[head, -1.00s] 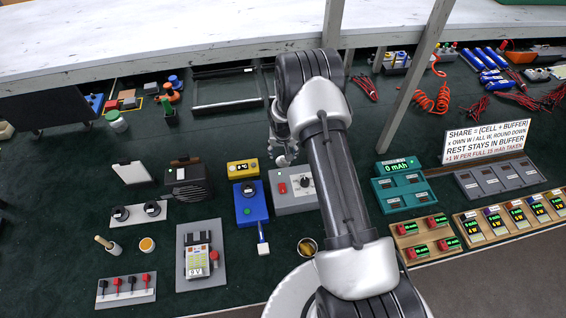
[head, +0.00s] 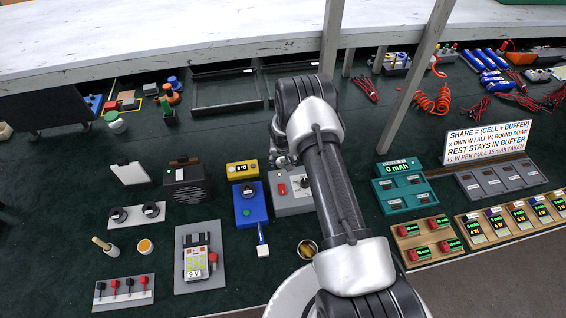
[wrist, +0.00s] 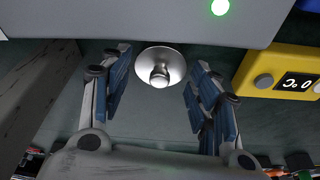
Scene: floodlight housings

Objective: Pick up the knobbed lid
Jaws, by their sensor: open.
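The knobbed lid (wrist: 174,58) is a shiny silver disc with a round knob at its middle, in the upper middle of the wrist view. My gripper (wrist: 159,80) is open, with one blue-padded finger on each side of the lid. The fingers look apart from the lid, and nothing is held. How far the fingertips are above the lid I cannot tell. In the head view my gripper (head: 282,160) shows only in part beside my arm, behind a grey control box. I cannot make out the lid there.
The grey control box (head: 292,203) with a red switch and dial lies close to the lid. A yellow temperature box (head: 242,170) and a blue device (head: 250,207) stand to its left. A grey table post (head: 331,40) rises behind my arm. The dark green mat (head: 230,115) has bare patches.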

